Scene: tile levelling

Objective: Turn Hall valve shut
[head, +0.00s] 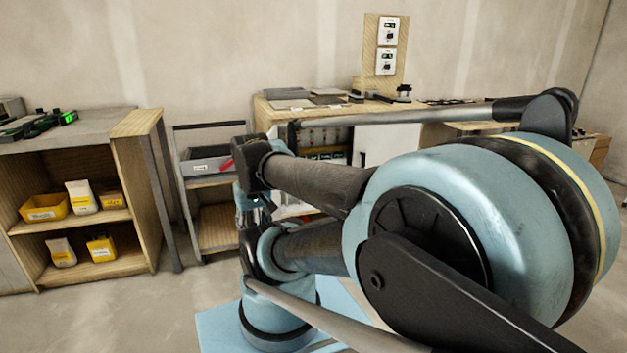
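I cannot pick out the Hall valve for certain. A row of small fittings (322,136) shows under the back worktop, in a gap between my arm links; they are too small to tell which is the Hall valve or how any handle is turned. My arm fills the middle and right of the head view and hides much of that area. I cannot make out my gripper or its fingers.
A wooden shelf unit (134,127) with yellow tubs and bags stands at the left. A cart (215,228) holding a grey bin (206,160) stands beside it. A board with two white control units (386,62) stands on the back worktop (268,118). Floor (150,310) at front left is clear.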

